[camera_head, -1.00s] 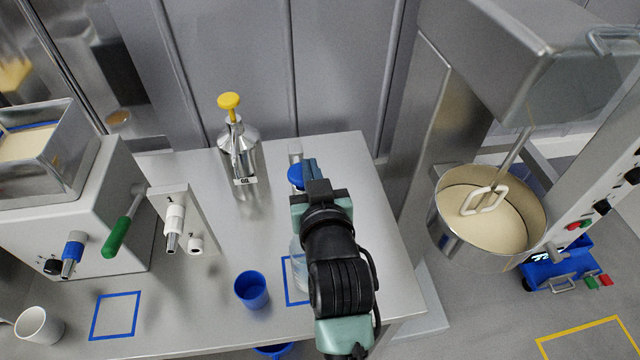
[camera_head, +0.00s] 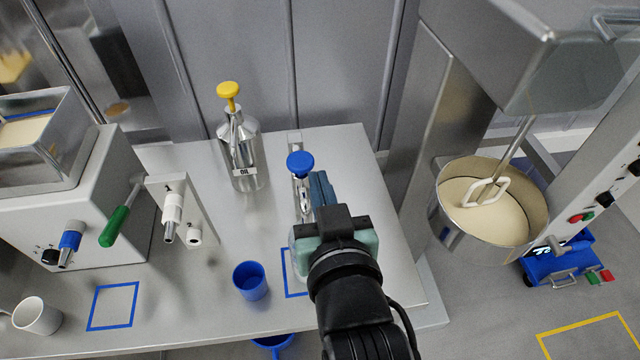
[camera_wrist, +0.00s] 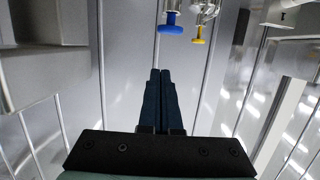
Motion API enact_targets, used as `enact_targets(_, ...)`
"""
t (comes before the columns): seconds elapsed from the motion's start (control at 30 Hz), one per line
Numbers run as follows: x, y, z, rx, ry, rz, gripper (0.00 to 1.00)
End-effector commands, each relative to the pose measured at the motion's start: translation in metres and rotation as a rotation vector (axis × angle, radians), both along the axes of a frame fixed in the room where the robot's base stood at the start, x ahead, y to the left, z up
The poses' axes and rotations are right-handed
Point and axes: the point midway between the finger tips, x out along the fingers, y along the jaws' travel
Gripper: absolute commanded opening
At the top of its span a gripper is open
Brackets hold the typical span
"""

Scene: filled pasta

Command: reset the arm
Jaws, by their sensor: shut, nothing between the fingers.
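My gripper (camera_head: 322,188) is above the right part of the steel table, in front of the blue-topped dispenser (camera_head: 300,164), and hides much of that dispenser's body. In the wrist view my gripper's dark blue fingers (camera_wrist: 160,75) are together with nothing between them. The blue pump top (camera_wrist: 171,24) shows ahead of the fingers and a little right, apart from them.
A steel oil dispenser with a yellow top (camera_head: 228,92) stands behind left. A blue cup (camera_head: 250,281) stands left of my arm. A machine with a green lever (camera_head: 117,227) is at left, a mixer bowl (camera_head: 447,215) at right.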

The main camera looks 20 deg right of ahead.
Motion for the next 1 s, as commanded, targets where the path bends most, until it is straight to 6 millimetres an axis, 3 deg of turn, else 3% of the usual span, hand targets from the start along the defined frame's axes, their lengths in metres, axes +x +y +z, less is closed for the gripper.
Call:
enact_targets(0.4,0.000,0.000,0.000,0.000,0.000,0.000,0.00)
enact_targets(0.47,0.003,0.002,0.006,-0.004,-0.017,0.005,0.00)
enact_targets(0.53,0.011,0.008,0.024,-0.013,-0.066,0.018,0.00)
enact_targets(0.67,0.032,0.030,0.092,-0.047,-0.249,0.065,0.00)
enact_targets(0.77,0.040,0.056,0.164,-0.078,-0.438,0.113,0.00)
enact_targets(0.9,0.027,0.093,0.260,-0.115,-0.702,0.175,0.00)
enact_targets(1.0,0.008,0.115,0.312,-0.133,-0.855,0.209,0.00)
